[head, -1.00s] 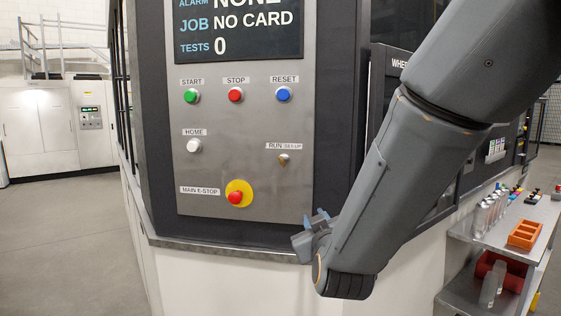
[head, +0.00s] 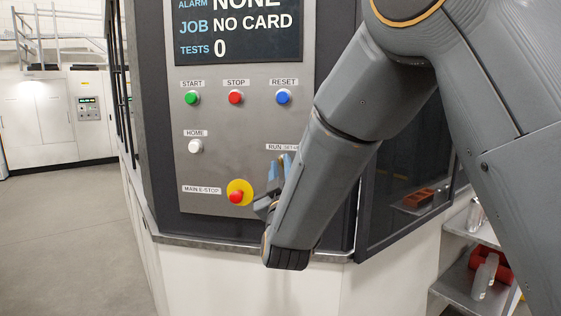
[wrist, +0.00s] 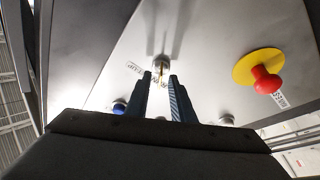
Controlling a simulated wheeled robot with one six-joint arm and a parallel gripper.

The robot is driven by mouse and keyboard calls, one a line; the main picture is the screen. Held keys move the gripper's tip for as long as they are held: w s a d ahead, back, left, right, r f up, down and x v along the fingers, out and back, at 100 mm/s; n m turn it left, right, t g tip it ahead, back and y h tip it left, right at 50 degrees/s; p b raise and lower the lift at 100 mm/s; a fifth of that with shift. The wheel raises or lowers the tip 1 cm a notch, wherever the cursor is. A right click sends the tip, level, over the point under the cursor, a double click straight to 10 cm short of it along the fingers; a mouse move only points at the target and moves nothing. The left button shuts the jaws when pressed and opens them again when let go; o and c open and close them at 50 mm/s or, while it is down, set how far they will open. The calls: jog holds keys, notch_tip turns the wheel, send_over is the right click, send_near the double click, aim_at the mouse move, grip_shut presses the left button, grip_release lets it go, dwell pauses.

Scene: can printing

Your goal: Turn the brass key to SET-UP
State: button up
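The brass key (wrist: 161,67) shows in the wrist view on the grey panel, beyond and between my fingertips. In the head view my gripper and arm hide it, just under the RUN / SET-UP label (head: 281,147). Part of that label (wrist: 134,69) also shows in the wrist view, beside the key. My gripper (head: 276,165) is in front of the panel's lower right part. In the wrist view my gripper (wrist: 160,77) is open, with its two fingers apart and nothing held. I cannot tell whether the fingertips reach around the key.
The red main e-stop (head: 236,196) on its yellow disc is close left of my gripper. The white HOME (head: 195,146), green START (head: 191,98), red STOP (head: 236,97) and blue RESET (head: 283,97) buttons stick out of the panel. A shelf (head: 455,277) stands at right.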

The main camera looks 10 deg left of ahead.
jog(key=shift+w+r, duration=0.1)
jog(key=shift+w, duration=0.2)
grip_shut()
